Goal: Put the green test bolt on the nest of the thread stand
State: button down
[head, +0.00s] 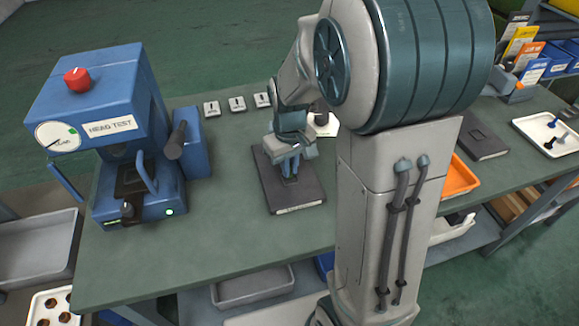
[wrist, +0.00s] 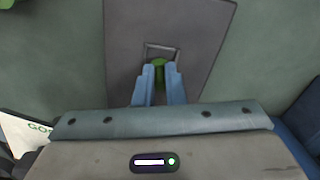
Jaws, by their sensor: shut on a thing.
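My gripper (wrist: 158,74) is shut on the green test bolt (wrist: 158,66), whose green end shows between the two blue fingertips in the wrist view. The rest of the bolt is hidden by the fingers. In the head view my gripper (head: 289,178) points down over a dark flat plate (head: 308,193), which I take to be the thread stand. The same plate (wrist: 190,25) shows in the wrist view with a small square frame (wrist: 163,47), likely the nest, just beyond the bolt. I cannot tell whether the bolt touches it.
A blue head test machine (head: 118,125) stands on the left of the green bench (head: 235,230). Several small white tags (head: 237,104) lie behind the plate. Another dark plate (head: 482,143), an orange tray (head: 460,178) and a white tray (head: 548,133) are to the right.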

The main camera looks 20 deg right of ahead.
jog(key=shift+f, duration=0.35)
jog(key=shift+f, duration=0.2)
jog(key=c, duration=1.5)
grip_release()
jog(key=shift+r, duration=0.1)
